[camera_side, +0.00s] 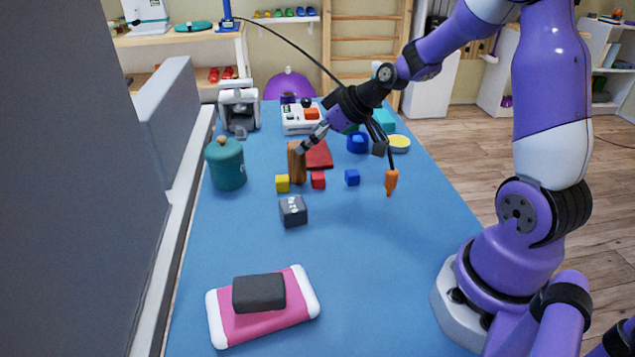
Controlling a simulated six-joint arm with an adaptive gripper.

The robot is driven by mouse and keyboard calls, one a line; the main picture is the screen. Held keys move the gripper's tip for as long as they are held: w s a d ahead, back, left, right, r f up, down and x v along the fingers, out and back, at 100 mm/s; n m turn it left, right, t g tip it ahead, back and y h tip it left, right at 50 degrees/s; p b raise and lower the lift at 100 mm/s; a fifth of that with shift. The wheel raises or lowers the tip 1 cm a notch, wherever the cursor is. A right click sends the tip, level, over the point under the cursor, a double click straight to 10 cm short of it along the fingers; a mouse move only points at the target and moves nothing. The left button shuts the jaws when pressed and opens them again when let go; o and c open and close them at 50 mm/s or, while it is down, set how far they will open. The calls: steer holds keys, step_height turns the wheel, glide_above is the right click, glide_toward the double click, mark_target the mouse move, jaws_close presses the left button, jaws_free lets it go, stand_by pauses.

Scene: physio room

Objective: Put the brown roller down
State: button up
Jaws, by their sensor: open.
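The brown roller (297,168) is upright on the blue table (355,265), near the middle of the view. Its lower end is just behind the small yellow and red cubes and seems to rest on the table. My gripper (304,148) reaches down from the upper right, with its fingertips at the roller's upper right side. The jaws are open. At this size I cannot tell whether a finger still touches the roller.
A red pad (319,156) is behind, a green pot (225,165) left, a dark grey block (293,211) in front. The table's right front is clear.

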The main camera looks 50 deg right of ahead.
steer(key=x, duration=0.5)
steer(key=shift+a+f, duration=0.1)
jaws_close()
step_height(320, 180, up, 4)
steer(key=shift+r, duration=0.15)
steer(key=s+a+r, duration=0.4)
steer(key=a+r, duration=0.2)
steer(key=a, duration=0.4)
steer(key=m+h, duration=0.5)
steer(key=m, duration=0.1)
glide_toward(296, 145)
steer(key=w+d, duration=0.3)
steer(key=s+d+m+g+h, duration=0.5)
steer(key=d+m, duration=0.5)
steer(key=d, duration=0.2)
steer(key=s+d+m+g, duration=0.5)
steer(key=s+m+g, duration=0.35)
steer(key=m, duration=0.25)
steer(key=f, duration=0.2)
steer(key=s+f, duration=0.1)
steer(key=f, duration=0.4)
steer(key=shift+s+d+f, duration=0.15)
steer(key=shift+f, duration=0.05)
